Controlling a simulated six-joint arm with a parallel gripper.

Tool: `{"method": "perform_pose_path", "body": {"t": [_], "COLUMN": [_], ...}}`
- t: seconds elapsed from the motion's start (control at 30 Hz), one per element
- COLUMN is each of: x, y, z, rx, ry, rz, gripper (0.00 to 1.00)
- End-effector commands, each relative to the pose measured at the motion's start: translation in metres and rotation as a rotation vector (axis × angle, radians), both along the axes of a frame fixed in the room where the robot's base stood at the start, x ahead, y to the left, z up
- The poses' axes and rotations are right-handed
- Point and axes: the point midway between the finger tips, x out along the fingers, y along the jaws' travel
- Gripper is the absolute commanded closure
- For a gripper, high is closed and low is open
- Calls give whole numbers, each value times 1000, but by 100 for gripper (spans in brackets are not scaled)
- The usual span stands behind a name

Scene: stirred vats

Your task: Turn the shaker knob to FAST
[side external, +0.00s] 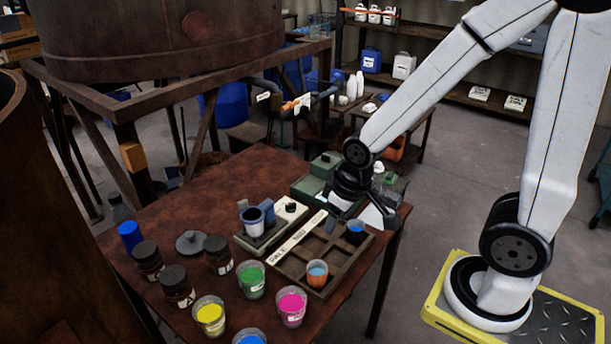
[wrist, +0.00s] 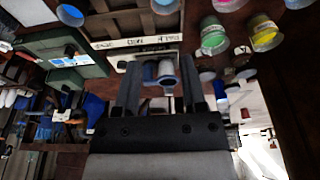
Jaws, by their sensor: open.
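The shaker is a pale, low box (side external: 262,236) on the brown table, with a dark knob (side external: 290,206) on its top at the far right end. A blue-grey holder with a pale cup (side external: 254,222) sits on its other end. In the wrist view, the holder and cup (wrist: 166,72) show between my fingers, and the knob cannot be made out clearly. My gripper (side external: 358,218) is open and empty, above the divided tray and right of the knob, apart from it. Its two fingers also show in the wrist view (wrist: 160,66). The knob's setting is too small to read.
A divided wooden tray (side external: 283,268) with a labelled strip holds cups beside the shaker. Green boxes (side external: 318,180) stand behind. Cups of yellow (side external: 209,316), green (side external: 251,279) and pink (side external: 291,306) paint and several dark jars stand in front and left.

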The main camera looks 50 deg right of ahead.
Motion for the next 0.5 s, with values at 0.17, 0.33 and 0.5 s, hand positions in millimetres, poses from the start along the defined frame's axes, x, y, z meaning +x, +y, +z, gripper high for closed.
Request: {"method": "perform_pose_path", "body": {"t": [0.17,0.33,0.5], "x": [24,61,102], "y": [-6,-18,-35], "z": [0,-3,-10], "rx": [-19,-48,-75], "ry": [18,46,80], "rz": [67,184,325], "gripper": [47,47,47]}}
